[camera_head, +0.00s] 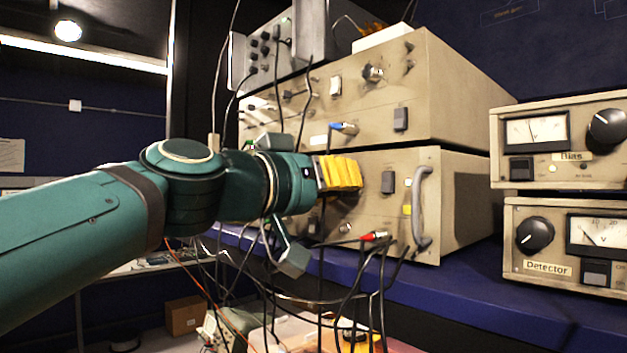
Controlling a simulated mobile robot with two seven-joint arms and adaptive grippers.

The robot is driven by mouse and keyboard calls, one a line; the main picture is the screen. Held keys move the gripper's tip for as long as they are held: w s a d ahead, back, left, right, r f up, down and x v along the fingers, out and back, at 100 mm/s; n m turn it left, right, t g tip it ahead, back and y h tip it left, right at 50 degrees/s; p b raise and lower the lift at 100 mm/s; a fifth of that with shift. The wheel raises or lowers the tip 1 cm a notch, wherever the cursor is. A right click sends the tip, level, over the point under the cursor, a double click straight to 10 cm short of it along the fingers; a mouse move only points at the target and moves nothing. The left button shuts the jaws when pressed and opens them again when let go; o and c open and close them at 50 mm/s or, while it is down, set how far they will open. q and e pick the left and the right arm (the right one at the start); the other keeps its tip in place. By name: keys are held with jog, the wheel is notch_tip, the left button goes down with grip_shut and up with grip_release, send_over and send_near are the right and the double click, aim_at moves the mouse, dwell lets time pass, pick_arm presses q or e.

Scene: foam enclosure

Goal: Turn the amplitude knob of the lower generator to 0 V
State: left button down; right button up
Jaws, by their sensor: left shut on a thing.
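The lower generator (463,205) is a beige box with a silver handle at the right end of its front panel. It stands on a blue shelf (480,305) under another beige generator (455,95). My left arm comes in from the left. My left gripper (350,173), with yellow finger pads, is at the lower generator's front panel, left of a dark rectangular switch (388,182). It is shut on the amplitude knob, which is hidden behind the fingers. The knob's setting cannot be read. My right gripper is out of view.
A red plug (374,236) and black cables hang in front of the lower panel. A blue plug (344,128) sits on the upper generator. The Bias unit (575,155) and Detector unit (544,269), with meters and knobs, stand at the right.

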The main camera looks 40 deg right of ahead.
pick_arm(q)
jog(key=n, duration=0.3)
jog(key=shift+f+n+p, duration=0.1)
jog(key=shift+n+p, duration=0.25)
jog(key=shift+n, duration=0.05)
jog(key=n+p, duration=0.1)
jog(key=n, duration=0.2)
jog(key=shift+n, duration=0.4)
jog(key=n, duration=0.4)
jog(key=shift+s+p, duration=0.1)
jog(key=shift+p, duration=0.2)
jog(key=shift+n, duration=0.4)
jog(key=c, duration=0.9)
grip_release()
jog(key=shift+d, duration=0.15)
jog(key=shift+o, duration=0.2)
